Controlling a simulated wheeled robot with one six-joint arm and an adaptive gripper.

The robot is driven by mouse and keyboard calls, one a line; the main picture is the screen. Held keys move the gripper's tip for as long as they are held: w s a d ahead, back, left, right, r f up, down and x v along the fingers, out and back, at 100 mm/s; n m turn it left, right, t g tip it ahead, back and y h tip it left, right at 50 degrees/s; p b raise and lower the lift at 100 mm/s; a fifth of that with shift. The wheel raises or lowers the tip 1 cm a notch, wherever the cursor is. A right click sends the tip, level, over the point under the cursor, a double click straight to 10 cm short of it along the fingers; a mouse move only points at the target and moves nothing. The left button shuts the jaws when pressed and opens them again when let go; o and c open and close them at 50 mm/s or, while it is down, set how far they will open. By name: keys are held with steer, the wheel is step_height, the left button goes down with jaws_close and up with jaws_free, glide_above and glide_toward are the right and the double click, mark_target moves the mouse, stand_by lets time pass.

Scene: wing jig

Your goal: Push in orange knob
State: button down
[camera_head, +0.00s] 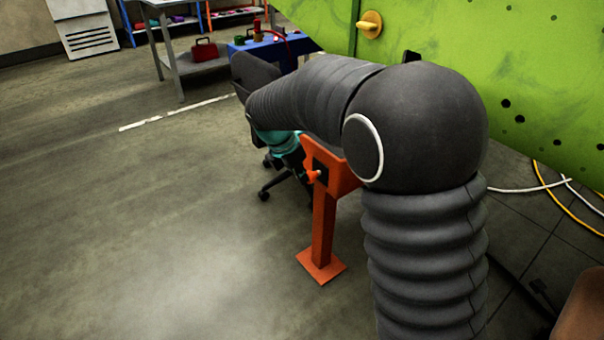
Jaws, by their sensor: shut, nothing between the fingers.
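An orange knob (312,176) sticks out to the left from the head of an orange stand (324,225). The stand is upright on a flat square foot, and its upper right part is hidden behind my arm. My grey sleeved arm rises at the right, bends at a round elbow, and reaches left above and behind the stand.
A green wing panel (530,75) with a yellow fitting (370,25) fills the upper right. A dark office chair (252,75) stands behind the stand. Cables lie at right. The left floor is clear.

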steer(key=shift+w+d, duration=0.2)
steer(key=shift+d, duration=0.05)
steer(key=s+a+r+p, duration=0.1)
steer(key=s+a+r, duration=0.4)
steer(key=a+r, duration=0.3)
steer(key=s+d+f+m+y, duration=0.1)
steer(key=s+d+f+m, duration=0.3)
steer(key=m, duration=0.6)
steer(key=s+d+r+m+t+y, duration=0.1)
steer(key=s+d+r+m, duration=0.1)
steer(key=s+d+m, duration=0.6)
steer(key=s+d+r+m+t+y, duration=0.1)
steer(key=s+d+r+m, duration=0.2)
steer(key=s+d+m, duration=0.4)
steer(key=s+d, duration=0.6)
steer(key=shift+s+r+m+t, duration=0.15)
steer(key=shift+r+m+t, duration=0.15)
steer(key=shift+m+t, duration=0.1)
